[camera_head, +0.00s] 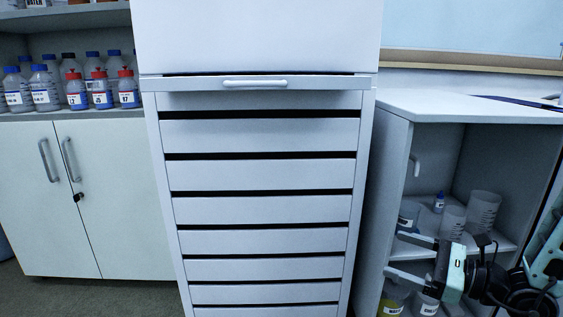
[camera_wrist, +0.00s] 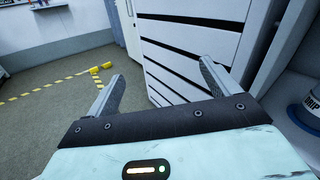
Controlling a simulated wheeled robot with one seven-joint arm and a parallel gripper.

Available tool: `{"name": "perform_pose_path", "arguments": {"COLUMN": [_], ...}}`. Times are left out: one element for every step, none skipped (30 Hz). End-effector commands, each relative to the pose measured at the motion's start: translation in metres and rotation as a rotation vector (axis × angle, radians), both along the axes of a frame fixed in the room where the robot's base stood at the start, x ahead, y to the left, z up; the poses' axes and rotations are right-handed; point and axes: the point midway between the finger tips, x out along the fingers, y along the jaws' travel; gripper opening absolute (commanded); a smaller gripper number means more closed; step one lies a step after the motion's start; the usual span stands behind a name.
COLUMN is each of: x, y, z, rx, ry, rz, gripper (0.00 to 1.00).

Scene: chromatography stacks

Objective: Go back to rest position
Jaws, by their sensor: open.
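My gripper (camera_head: 408,258) is at the lower right of the head view, in front of the open shelf cabinet and to the right of the drawer stack (camera_head: 262,175). Its two fingers point left and are apart, with nothing between them. In the wrist view the fingers of my gripper (camera_wrist: 162,74) are spread wide and empty, with the drawer stack (camera_wrist: 185,50) beyond them. The top front (camera_head: 255,83) of the stack has a white handle and looks shut, touched by nothing. The fingers hide part of the cabinet's contents.
The open cabinet (camera_head: 393,170) at right holds beakers (camera_head: 484,208) and bottles close around my gripper. A white two-door cupboard (camera_head: 110,200) stands at left, with several bottles (camera_head: 43,90) above. The wrist view shows clear floor (camera_wrist: 60,110) with yellow-black tape.

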Motion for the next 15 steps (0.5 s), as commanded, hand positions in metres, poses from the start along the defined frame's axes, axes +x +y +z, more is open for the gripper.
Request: {"name": "perform_pose_path", "arguments": {"x": [-0.017, -0.029, -0.049, -0.066, -0.084, -0.109, -0.128, -0.147, -0.17, -0.187, -0.201, -0.219, -0.229, -0.237, -0.245], "y": [0.029, 0.046, 0.067, 0.082, 0.095, 0.11, 0.119, 0.126, 0.131, 0.133, 0.133, 0.131, 0.128, 0.125, 0.12], "z": [0.01, 0.014, 0.019, 0.022, 0.025, 0.026, 0.027, 0.026, 0.024, 0.023, 0.021, 0.018, 0.016, 0.014, 0.012], "rx": [-0.041, -0.071, -0.118, -0.156, -0.199, -0.263, -0.316, -0.373, -0.449, -0.51, -0.571, -0.657, -0.721, -0.785, -0.866], "ry": [-0.025, -0.039, -0.062, -0.08, -0.103, -0.139, -0.169, -0.203, -0.253, -0.294, -0.341, -0.407, -0.461, -0.518, -0.595], "rz": [0.131, 0.216, 0.338, 0.432, 0.529, 0.662, 0.763, 0.863, 0.989, 1.08, 1.169, 1.282, 1.361, 1.433, 1.519], "gripper": [0.88, 0.88, 0.88, 0.88, 0.88, 0.88, 0.88, 0.88, 0.88, 0.88, 0.88, 0.88, 0.88, 0.88, 0.88]}}
